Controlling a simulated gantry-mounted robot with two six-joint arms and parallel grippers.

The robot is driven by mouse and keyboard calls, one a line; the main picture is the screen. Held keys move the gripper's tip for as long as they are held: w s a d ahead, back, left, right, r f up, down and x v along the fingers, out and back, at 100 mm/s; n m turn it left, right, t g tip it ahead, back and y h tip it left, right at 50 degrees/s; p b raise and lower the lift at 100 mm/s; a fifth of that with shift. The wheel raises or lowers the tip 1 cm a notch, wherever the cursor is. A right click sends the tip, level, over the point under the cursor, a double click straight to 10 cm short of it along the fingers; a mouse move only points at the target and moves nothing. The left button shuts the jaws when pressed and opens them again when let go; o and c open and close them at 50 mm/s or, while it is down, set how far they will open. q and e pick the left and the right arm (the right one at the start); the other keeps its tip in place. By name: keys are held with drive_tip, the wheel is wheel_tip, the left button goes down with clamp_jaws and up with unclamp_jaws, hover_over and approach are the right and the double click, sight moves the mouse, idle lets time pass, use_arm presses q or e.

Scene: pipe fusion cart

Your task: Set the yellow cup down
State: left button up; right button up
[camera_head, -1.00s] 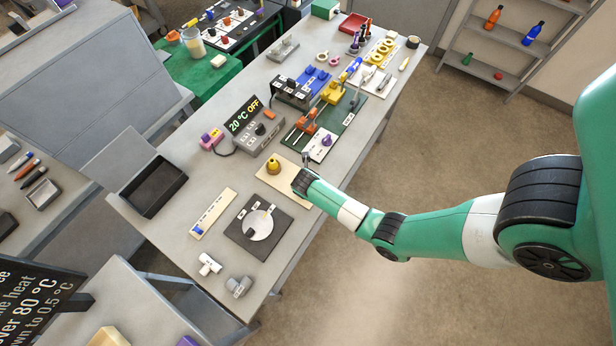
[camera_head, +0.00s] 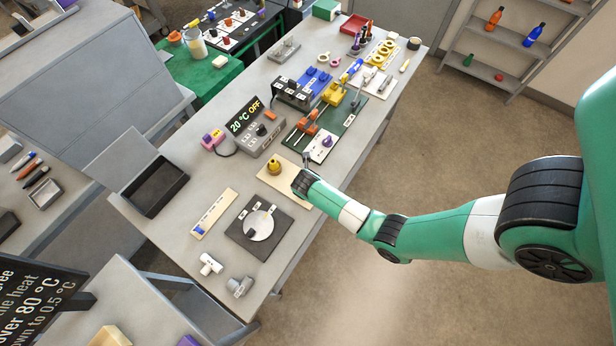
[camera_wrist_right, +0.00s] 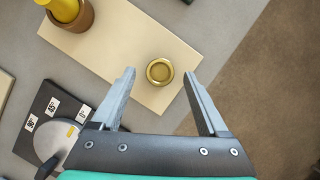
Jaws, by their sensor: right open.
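A small round yellow-brass cup (camera_wrist_right: 160,72), seen from above, is on or just over a cream board (camera_wrist_right: 120,55). My right gripper (camera_wrist_right: 160,76) is open, with one fingertip on each side of the cup and a gap to each. I cannot tell the exact height of the cup. In the head view my right gripper (camera_head: 306,160) is at the board's right side, and the cup is hidden there. A taller yellow piece (camera_wrist_right: 63,8) stands in a brown-gold round base at the board's other end; it also shows in the head view (camera_head: 273,165). My left gripper is not in view.
A dark plate with a grey dial (camera_head: 259,226) lies near the board, and a grey control box (camera_head: 261,133) stands behind it. A green board with clamps (camera_head: 325,135) is farther back. The table's right edge is close to the gripper.

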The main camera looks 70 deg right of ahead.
drive_tip(key=p+v, duration=0.2)
drive_tip(key=v, duration=0.8)
drive_tip(key=shift+a+r+p, duration=0.15)
drive_tip(key=shift+r+p, duration=0.05)
drive_tip(key=shift+p, duration=0.2)
